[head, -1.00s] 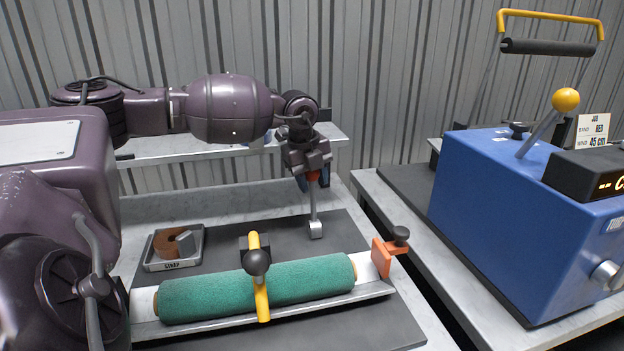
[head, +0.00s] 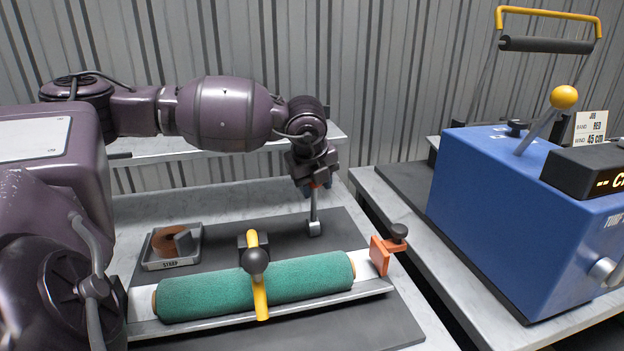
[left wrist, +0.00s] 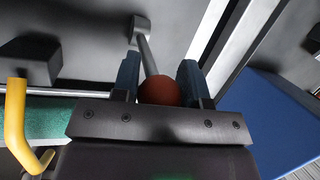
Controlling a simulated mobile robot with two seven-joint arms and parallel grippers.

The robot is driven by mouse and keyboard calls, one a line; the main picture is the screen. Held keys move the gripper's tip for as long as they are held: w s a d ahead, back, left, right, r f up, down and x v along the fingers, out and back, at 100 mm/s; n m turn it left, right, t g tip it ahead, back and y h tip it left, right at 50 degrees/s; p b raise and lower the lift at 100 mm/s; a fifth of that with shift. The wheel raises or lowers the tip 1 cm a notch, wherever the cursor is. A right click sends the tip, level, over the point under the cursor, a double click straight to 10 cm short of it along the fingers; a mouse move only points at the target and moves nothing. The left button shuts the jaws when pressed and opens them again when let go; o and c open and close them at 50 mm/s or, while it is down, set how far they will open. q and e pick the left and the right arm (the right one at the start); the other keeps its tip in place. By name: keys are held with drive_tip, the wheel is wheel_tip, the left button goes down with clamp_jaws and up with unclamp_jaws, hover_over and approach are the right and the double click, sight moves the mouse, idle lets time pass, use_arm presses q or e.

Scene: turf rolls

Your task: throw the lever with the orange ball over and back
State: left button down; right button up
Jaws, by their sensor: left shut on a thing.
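The lever (head: 314,212) is a grey metal rod rising from a small block on the dark mat. My left gripper (head: 317,184) reaches over it from above and is shut on the orange ball at its top. In the head view the fingers hide most of the ball. In the left wrist view the orange-red ball (left wrist: 160,91) sits between the two blue fingers, and the rod (left wrist: 147,52) runs away from it to its block. My right gripper is not in view.
A green turf roll (head: 210,294) lies in a trough in front of the lever, under a yellow clamp (head: 260,292). A strap tray (head: 155,265) stands left. An orange stop (head: 380,256) is at the trough's right end. A blue machine (head: 480,200) with a yellow-ball lever (head: 564,97) stands right.

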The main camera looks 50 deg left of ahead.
use_arm(q)
drive_tip(key=s+d+f, duration=0.2)
drive_tip(key=d, duration=0.3)
drive_tip(key=shift+s+d, duration=0.25)
drive_tip(key=shift+s, duration=0.15)
drive_tip(key=shift+f, duration=0.15)
idle(1.0)
idle(1.0)
